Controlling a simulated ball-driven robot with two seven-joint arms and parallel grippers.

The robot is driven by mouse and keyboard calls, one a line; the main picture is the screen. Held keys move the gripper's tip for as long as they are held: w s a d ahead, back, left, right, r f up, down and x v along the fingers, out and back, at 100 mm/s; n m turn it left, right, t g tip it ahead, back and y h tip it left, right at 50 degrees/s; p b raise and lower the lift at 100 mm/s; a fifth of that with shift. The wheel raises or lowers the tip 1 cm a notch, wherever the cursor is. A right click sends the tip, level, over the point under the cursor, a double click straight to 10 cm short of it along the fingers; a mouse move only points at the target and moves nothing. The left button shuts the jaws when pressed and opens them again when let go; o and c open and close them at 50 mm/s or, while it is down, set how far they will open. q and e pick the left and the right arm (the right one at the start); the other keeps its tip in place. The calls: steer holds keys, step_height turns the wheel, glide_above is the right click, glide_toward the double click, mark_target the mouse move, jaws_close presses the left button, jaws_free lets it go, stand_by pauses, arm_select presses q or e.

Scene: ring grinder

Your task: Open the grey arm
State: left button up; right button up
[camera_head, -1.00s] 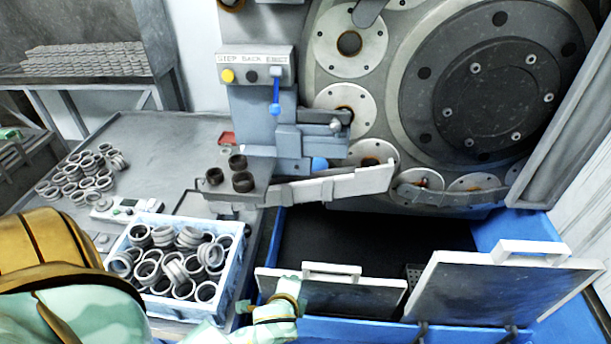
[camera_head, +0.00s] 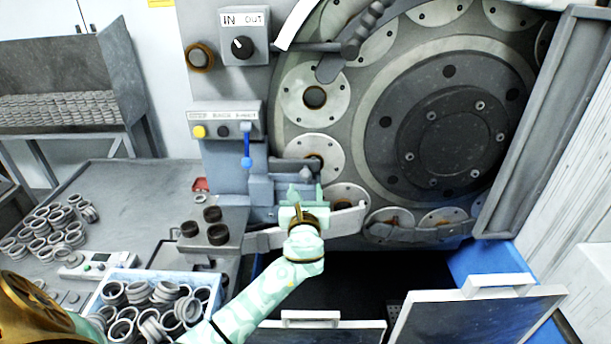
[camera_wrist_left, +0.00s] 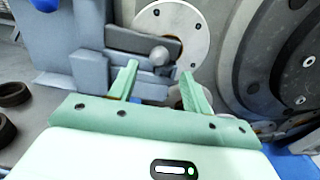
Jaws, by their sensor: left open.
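The grey arm (camera_wrist_left: 130,42) is a short bar with a round knob (camera_wrist_left: 160,55) at its right end, in front of the wheel. In the head view the grey arm (camera_head: 292,166) is just beyond my left gripper (camera_head: 305,190) and partly hidden by it. My left gripper is open and empty. In the left wrist view, its two pale green fingers (camera_wrist_left: 160,72) point towards the grey arm, with the knob between their tips in the picture. I cannot tell whether they touch it. My right gripper is not in view.
A curved grey rail (camera_head: 345,222) runs below the gripper. The large grey wheel (camera_head: 450,130) stands to the right. A control box (camera_head: 222,119) with a blue lever (camera_head: 246,150) is at the left. A blue crate of rings (camera_head: 110,284) and lidded bins (camera_head: 478,318) are nearer.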

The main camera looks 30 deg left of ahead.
mark_target(306, 178)
arm_select(q)
steer(key=b+x, duration=0.1)
steer(key=x, duration=0.6)
steer(key=shift+f, duration=0.1)
steer(key=shift+w+a, duration=0.25)
steer(key=shift+w, duration=0.3)
